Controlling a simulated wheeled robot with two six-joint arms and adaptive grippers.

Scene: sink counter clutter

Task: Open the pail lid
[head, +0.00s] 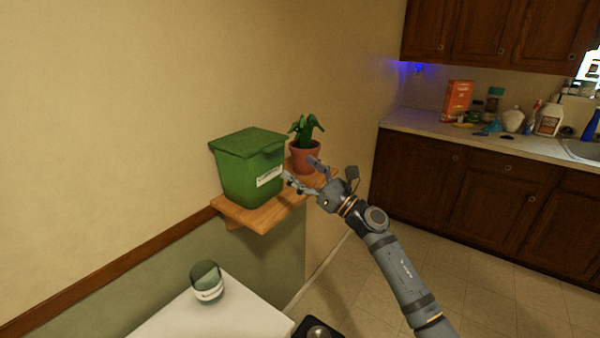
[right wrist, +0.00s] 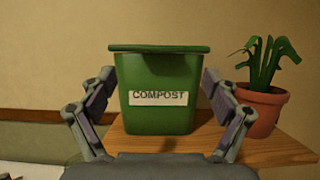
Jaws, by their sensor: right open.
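The green compost pail (head: 250,178) stands upright on a wooden wall shelf in the head view. Its green lid (head: 247,142) is shut on top. In the right wrist view the pail (right wrist: 160,110) is straight ahead, with a white COMPOST label and the lid (right wrist: 160,48) seen edge-on. My right gripper (head: 302,175) is open and empty, in front of the pail's labelled side and apart from it. In the right wrist view its two fingers frame the pail left and right. My left gripper is not in view.
A potted plant (head: 305,155) stands on the shelf (head: 262,217) right beside the pail, close to my right gripper. A glass jar (head: 207,281) sits on a white surface (head: 215,318) below. A cluttered sink counter (head: 420,124) is at the back right.

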